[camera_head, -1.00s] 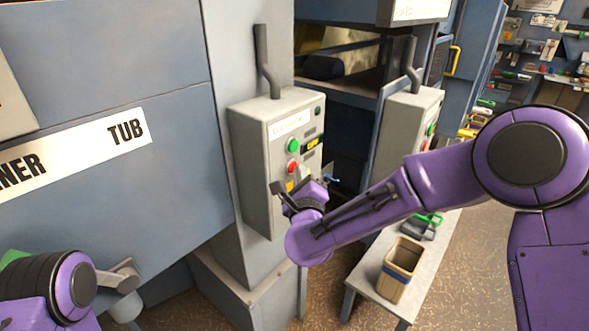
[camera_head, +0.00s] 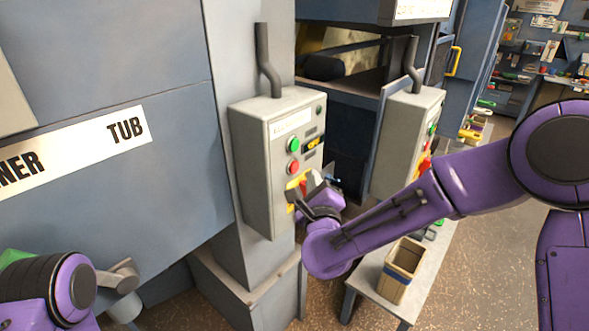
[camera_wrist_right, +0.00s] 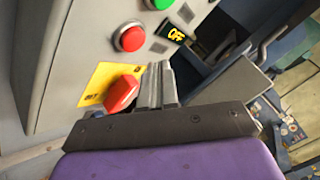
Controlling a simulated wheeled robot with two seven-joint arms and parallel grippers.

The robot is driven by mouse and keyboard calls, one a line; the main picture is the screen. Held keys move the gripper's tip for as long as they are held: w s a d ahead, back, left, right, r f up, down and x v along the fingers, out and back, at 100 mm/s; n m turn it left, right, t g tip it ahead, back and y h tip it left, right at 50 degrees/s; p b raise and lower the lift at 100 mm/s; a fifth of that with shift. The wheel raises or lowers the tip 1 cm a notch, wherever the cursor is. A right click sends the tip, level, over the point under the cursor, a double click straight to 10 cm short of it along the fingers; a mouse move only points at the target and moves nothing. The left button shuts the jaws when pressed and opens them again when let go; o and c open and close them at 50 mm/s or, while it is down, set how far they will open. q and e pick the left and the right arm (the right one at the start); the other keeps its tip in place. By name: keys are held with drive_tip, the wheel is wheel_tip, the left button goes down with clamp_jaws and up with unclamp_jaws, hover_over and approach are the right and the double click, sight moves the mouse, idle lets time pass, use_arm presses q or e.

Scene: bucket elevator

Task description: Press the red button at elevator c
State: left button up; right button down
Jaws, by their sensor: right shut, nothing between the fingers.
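A grey control box (camera_head: 255,155) on a column carries a round red button (camera_head: 293,167) below a green button (camera_head: 293,145). The red button also shows in the right wrist view (camera_wrist_right: 130,38). Below it is a red knob (camera_wrist_right: 122,93) on a yellow plate (camera_wrist_right: 97,82). My right gripper (camera_wrist_right: 157,78) is shut and empty, its fingertips beside the red knob and below and right of the red button, apart from that button. Whether the fingers touch the knob is unclear. The box label is too small to read.
A small display (camera_wrist_right: 176,36) reads OFF. A second grey control box (camera_head: 405,145) with similar buttons stands to the right. A low bench (camera_head: 370,285) with a tan bin (camera_head: 402,270) stands below my right arm. A large blue-grey TUB panel (camera_head: 110,190) fills the left.

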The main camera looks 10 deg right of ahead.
drive_tip(key=shift+s+d, duration=1)
drive_tip(key=shift+s, duration=0.25)
drive_tip(key=s+d+f+n+g+b, duration=0.1)
drive_tip(key=s+f+n+g, duration=0.15)
drive_tip(key=f+n, duration=0.45)
drive_tip(key=s+d+f+n+g+y+b, duration=0.15)
drive_tip(key=s+f+n, duration=0.25)
drive_tip(key=f, duration=0.6)
drive_tip(key=s+d+f+n+g+h+b, duration=0.1)
drive_tip(key=s+d+f+n+g, duration=0.15)
drive_tip(key=f+n, duration=0.45)
drive_tip(key=s+d+f+n+g+b, duration=0.1)
drive_tip(key=s+d+f+g, duration=0.2)
drive_tip(key=s+f, duration=0.8)
drive_tip(key=s+d+f+n+g+h+b, duration=0.1)
drive_tip(key=s+d+f+g, duration=0.3)
drive_tip(key=s+f, duration=0.8)
drive_tip(key=s+n+g+b, duration=0.1)
drive_tip(key=s+g, duration=0.1)
drive_tip(key=shift+s+d, duration=0.3)
drive_tip(key=shift+s, duration=0.1)
